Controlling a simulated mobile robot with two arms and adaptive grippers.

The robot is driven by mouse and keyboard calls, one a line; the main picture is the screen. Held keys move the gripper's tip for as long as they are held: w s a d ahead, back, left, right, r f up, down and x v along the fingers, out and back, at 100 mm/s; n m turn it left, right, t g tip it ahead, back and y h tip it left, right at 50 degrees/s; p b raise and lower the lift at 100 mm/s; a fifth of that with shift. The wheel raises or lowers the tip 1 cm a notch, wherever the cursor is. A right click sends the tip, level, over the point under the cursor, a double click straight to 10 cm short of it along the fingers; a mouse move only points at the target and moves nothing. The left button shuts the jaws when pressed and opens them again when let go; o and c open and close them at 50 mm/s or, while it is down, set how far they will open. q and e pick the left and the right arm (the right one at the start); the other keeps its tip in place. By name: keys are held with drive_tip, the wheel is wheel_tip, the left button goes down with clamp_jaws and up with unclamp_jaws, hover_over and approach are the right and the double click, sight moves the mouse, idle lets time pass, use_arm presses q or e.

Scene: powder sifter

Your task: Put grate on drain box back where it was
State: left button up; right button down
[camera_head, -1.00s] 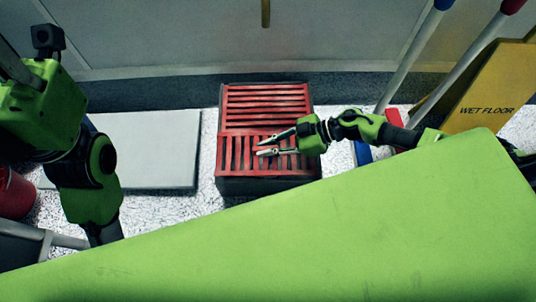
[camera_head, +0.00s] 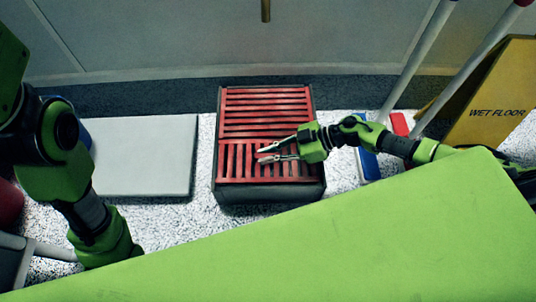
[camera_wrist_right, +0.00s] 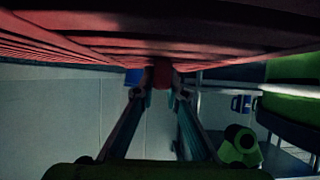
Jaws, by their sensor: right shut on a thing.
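The drain box (camera_head: 270,196) is dark and stands on the floor against the wall. A red grate with lengthwise slats (camera_head: 232,163) covers its near part. A red section with crosswise slats (camera_head: 265,104) covers its far part. My right gripper (camera_head: 262,155) reaches in from the right over the near grate. In the right wrist view its fingers (camera_wrist_right: 160,92) close on a small red part (camera_wrist_right: 162,72) at the underside or edge of red slats. I cannot tell whether the near grate is fully seated. My left arm comes down at the left, its gripper hidden.
A pale flat slab (camera_head: 145,157) lies left of the box. A yellow wet floor sign (camera_head: 490,100) and mops with white poles (camera_head: 412,68) stand at the right. Blue (camera_head: 368,160) and red (camera_head: 400,124) mop heads lie near my right arm. Speckled floor is free around the box.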

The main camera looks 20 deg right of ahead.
drive_tip(key=shift+f, duration=0.15)
drive_tip(key=c, duration=2)
unclamp_jaws()
drive_tip(key=shift+f, duration=0.1)
drive_tip(key=shift+c, duration=0.2)
